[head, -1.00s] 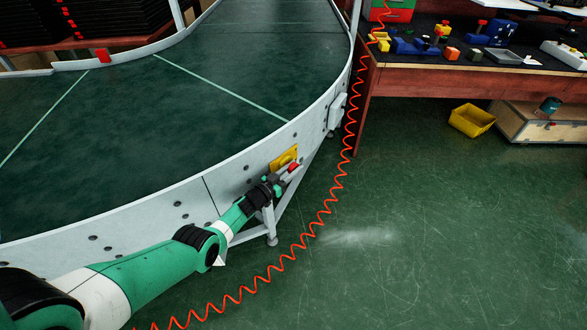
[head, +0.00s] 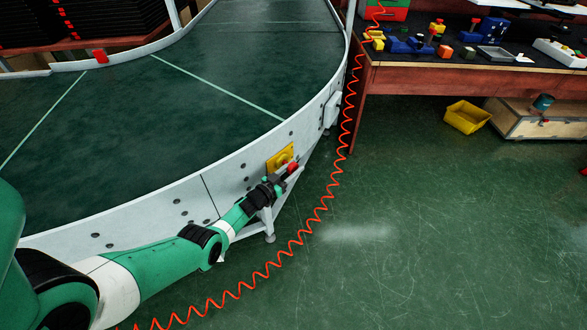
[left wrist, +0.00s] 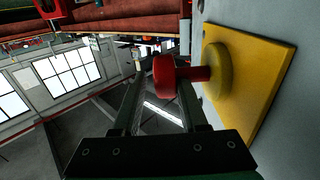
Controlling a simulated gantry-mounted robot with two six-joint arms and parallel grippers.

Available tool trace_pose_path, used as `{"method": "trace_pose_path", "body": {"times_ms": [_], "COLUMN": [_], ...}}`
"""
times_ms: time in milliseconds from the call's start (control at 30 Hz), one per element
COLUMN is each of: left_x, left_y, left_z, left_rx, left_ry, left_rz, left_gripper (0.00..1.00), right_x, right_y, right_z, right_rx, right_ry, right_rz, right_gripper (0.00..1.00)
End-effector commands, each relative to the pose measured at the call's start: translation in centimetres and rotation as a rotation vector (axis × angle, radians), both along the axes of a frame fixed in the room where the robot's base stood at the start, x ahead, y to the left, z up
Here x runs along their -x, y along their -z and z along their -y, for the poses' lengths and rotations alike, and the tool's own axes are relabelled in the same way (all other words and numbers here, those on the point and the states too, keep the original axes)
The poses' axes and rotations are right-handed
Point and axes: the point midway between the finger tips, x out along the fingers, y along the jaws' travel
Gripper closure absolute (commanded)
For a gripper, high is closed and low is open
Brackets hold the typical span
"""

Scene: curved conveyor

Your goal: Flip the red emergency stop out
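The red emergency stop button (head: 292,168) sticks out from a yellow plate (head: 278,161) on the conveyor's outer side wall. In the left wrist view, the red button head (left wrist: 164,77) sits on a red stem that runs to a round yellow base (left wrist: 219,71) on the yellow plate (left wrist: 262,75). My left gripper (head: 282,178) is right at the button. In the left wrist view my left gripper (left wrist: 163,82) is open, one finger on each side of the red head. A gap shows by the left finger; contact at the right finger is unclear. My right gripper is not in view.
The curved green conveyor (head: 130,130) has a pale side wall. A coiled red hose (head: 325,205) hangs beside it and runs along the floor. A workbench (head: 460,75) with several parts stands at the upper right, near a yellow bin (head: 466,117). The floor at right is mostly clear.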

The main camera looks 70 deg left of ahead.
Motion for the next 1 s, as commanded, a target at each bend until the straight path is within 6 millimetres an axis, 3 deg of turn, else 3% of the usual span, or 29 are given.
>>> {"method": "trace_pose_path", "body": {"times_ms": [167,267,500,700,1000], "left_x": [0.3,1.3,6.4,9.7,10.5], "left_y": [-0.1,-0.4,-0.7,-0.3,0.0], "left_z": [0.1,0.5,2.9,4.5,5.0], "left_rx": [0.001,0.002,0.004,0.002,-0.001], "left_ry": [-0.001,-0.002,-0.005,-0.003,0.000], "left_rz": [0.000,-0.001,-0.002,-0.001,0.000], "left_gripper": [0.57,0.57,0.57,0.57,0.57], "right_x": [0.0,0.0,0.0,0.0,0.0], "right_y": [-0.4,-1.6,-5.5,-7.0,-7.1], "right_z": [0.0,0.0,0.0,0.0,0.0], "right_rx": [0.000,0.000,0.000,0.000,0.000], "right_ry": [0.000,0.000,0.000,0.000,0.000], "right_rz": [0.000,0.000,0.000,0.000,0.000], "right_gripper": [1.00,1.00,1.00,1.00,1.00]}}
